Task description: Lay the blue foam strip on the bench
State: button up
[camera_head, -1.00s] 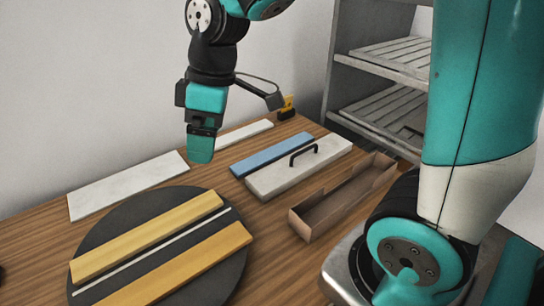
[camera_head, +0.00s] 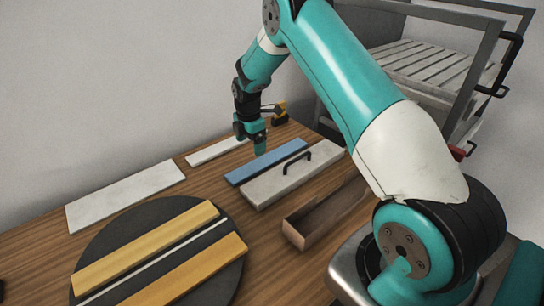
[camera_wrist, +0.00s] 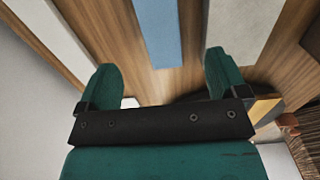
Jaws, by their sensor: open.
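The blue foam strip (camera_head: 272,162) lies flat on the wooden bench (camera_head: 265,222) in the head view, close beside the lid-like pale block with a black handle. My gripper (camera_head: 260,149) is open and empty, pointing down at the far side of the strip. In the wrist view, my gripper (camera_wrist: 163,78) has its two green fingers spread wide. One end of the blue foam strip (camera_wrist: 158,30) shows between and beyond the fingertips, with nothing gripped. I cannot tell the exact height of the fingers over the bench.
The pale handled block (camera_head: 292,175) and an open brown tray (camera_head: 325,213) stand right of the strip. White slabs (camera_head: 125,195) lie by the wall. A dark round disc (camera_head: 225,275) bears yellow strips. A yellow-black item (camera_head: 281,112) sits at the back.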

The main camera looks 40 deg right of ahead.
aim_at(252, 167)
notch_tip(252, 167, down, 10)
jog(key=p, duration=0.3)
jog(key=shift+w+r, duration=0.1)
jog(key=c, duration=1.1)
jog(key=shift+o, duration=0.2)
